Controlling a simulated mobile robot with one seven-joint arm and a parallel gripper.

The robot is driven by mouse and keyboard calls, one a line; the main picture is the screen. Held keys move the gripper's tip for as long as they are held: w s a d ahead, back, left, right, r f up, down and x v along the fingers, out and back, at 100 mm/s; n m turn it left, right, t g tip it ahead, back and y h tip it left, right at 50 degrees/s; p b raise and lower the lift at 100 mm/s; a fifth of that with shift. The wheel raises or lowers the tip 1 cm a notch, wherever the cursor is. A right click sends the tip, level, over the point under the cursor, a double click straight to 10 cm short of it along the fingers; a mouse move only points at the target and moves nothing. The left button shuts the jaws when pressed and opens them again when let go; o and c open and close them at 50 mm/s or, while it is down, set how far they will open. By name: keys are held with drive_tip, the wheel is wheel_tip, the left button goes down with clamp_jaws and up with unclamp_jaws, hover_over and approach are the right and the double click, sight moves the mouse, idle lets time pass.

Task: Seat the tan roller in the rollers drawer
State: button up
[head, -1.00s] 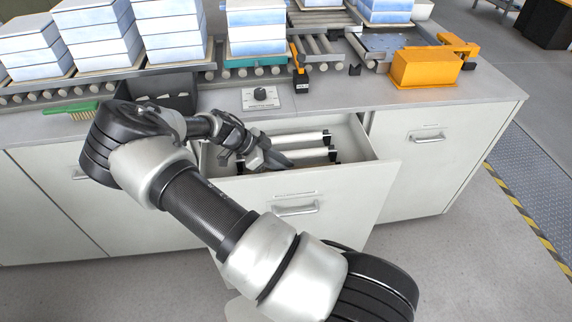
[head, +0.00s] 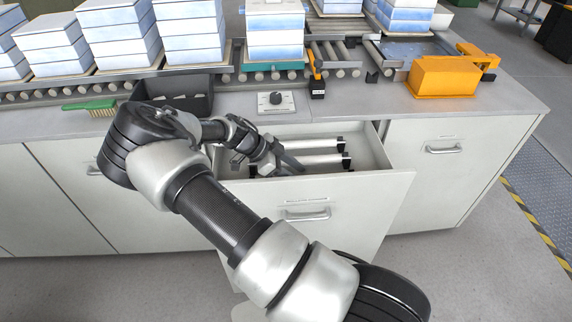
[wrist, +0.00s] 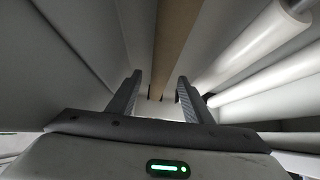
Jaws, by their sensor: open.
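The tan roller (wrist: 172,45) shows in the wrist view as a long tan bar running away from me, in line with the gap between my fingers. I cannot make it out in the head view, where my arm and fingers cover that part of the drawer. My gripper (wrist: 158,100) is open, with one finger on each side of the roller's near end; I see no clear contact. In the head view my gripper (head: 292,164) reaches down into the open rollers drawer (head: 365,192). White rollers (wrist: 255,45) lie to the right of the tan one.
The drawer's walls stand close around my gripper. A roller conveyor with stacked blocks (head: 188,30) runs behind.

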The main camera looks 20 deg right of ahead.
drive_tip(key=v, duration=1.7)
drive_tip(key=shift+p, duration=0.45)
drive_tip(key=s+a+r+n+t+y, duration=0.1)
drive_tip(key=s+r+n+t+y, duration=0.3)
drive_tip(key=s+r+n, duration=0.8)
drive_tip(key=s+r+n+t+y, duration=0.45)
drive_tip(key=s+r+n, duration=0.5)
drive_tip(key=s, duration=0.55)
wheel_tip(320, 180, up, 13)
drive_tip(key=p, duration=1.2)
drive_tip(key=shift+w+a+g, duration=0.1)
drive_tip(key=shift+w+g, duration=0.05)
drive_tip(key=shift+g, duration=0.1)
